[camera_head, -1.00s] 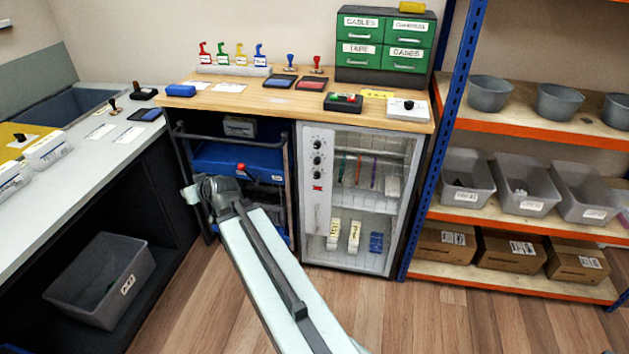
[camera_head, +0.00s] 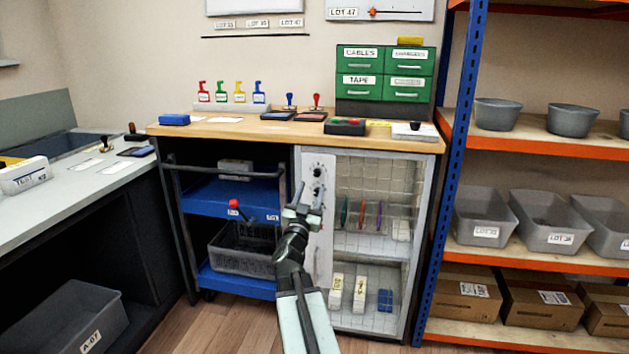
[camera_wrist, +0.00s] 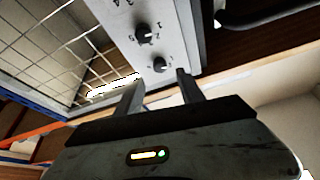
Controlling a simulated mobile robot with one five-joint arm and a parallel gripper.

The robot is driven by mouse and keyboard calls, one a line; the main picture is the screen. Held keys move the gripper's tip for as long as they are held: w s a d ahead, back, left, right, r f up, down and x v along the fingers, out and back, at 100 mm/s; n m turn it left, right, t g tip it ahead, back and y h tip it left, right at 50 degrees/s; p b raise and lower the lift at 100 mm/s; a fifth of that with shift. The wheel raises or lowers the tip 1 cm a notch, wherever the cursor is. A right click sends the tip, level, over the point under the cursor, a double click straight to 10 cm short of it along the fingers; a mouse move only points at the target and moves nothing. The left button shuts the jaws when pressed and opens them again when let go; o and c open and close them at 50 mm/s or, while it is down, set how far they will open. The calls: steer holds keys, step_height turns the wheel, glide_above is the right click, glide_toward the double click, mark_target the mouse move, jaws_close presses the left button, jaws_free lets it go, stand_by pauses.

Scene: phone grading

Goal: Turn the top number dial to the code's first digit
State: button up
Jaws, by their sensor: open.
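The white cabinet's dial panel (camera_head: 312,230) carries a column of black number dials. The top dial (camera_head: 318,171) shows just above my gripper (camera_head: 309,195) in the head view; a second dial (camera_head: 316,188) sits close behind the fingers, and the lower panel is partly hidden by my arm. In the wrist view the panel appears inverted. The top dial (camera_wrist: 159,65) lies just beyond and between the two fingertips (camera_wrist: 160,80), with another dial (camera_wrist: 145,35) farther off. My gripper is open and empty, with no clear contact on a dial. Digits around the dials are too small to read surely.
The wire-mesh cabinet door (camera_head: 375,185) is right of the panel. A blue cart (camera_head: 215,195) with a dark crate (camera_head: 243,250) stands left. The wooden counter (camera_head: 250,131) overhangs above. A blue rack post (camera_head: 455,170) stands right.

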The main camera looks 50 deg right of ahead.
mark_target(316, 174)
steer(key=p+x, duration=0.1)
steer(key=x, duration=0.5)
steer(key=shift+p, duration=0.4)
steer(key=shift+c, duration=0.4)
jaws_close()
steer(key=shift+w+m, duration=0.1)
steer(key=shift+m, duration=0.2)
steer(key=m+g, duration=0.1)
steer(key=m, duration=0.1)
steer(key=m+g+p, duration=0.1)
steer(key=m, duration=0.1)
steer(key=shift+w+a+r+m+g+h, duration=0.1)
steer(key=shift+w+r+m+g+h, duration=0.05)
steer(key=shift+m+g+h, duration=0.2)
steer(key=shift+m+g+p, duration=0.45)
steer(key=shift+m+g, duration=0.15)
steer(key=shift+m, duration=0.85)
steer(key=shift+m+g+p, duration=0.45)
steer(key=shift+m+g, duration=0.1)
steer(key=shift+m, duration=0.85)
